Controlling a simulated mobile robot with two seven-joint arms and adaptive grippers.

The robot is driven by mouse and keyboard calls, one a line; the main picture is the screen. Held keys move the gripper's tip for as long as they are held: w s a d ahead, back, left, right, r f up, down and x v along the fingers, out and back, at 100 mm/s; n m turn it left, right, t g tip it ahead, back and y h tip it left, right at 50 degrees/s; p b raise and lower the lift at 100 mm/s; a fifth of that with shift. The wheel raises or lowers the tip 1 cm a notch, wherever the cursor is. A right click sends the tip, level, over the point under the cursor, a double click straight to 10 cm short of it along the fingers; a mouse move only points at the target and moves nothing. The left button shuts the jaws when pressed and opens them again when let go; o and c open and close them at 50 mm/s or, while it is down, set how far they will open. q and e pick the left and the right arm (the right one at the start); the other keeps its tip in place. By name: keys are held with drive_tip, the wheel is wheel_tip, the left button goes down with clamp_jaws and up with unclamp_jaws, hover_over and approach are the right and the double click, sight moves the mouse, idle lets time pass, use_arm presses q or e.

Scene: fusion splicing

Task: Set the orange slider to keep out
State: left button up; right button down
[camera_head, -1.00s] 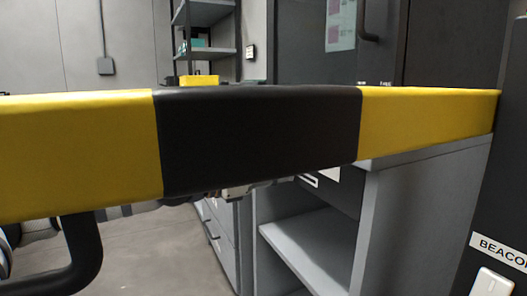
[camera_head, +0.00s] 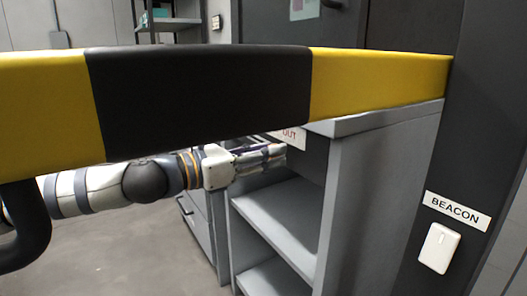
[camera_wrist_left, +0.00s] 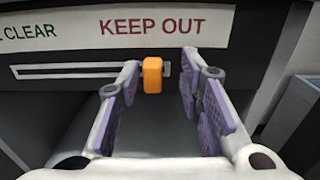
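The orange slider (camera_wrist_left: 152,75) sits near the right end of its dark slot (camera_wrist_left: 65,72) in the left wrist view, below the red KEEP OUT lettering (camera_wrist_left: 152,27). The CLEAR lettering (camera_wrist_left: 30,32) is at the left. My left gripper (camera_wrist_left: 160,63) is open, with its fingertips on either side of the slider and gaps showing between. In the head view my left gripper (camera_head: 275,155) is at the grey cabinet front, below the label (camera_head: 290,138); the slider cannot be made out there. My right gripper is not in view.
A yellow and black barrier bar (camera_head: 200,95) crosses the head view above my left arm and hides part of the label. The grey cabinet (camera_head: 370,190) has open shelves. A dark post with a BEACON label (camera_head: 458,210) and white switch (camera_head: 438,248) stands right.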

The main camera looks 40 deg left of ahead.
use_arm(q)
drive_tip(key=shift+a, duration=0.1)
drive_tip(key=v, duration=1.2)
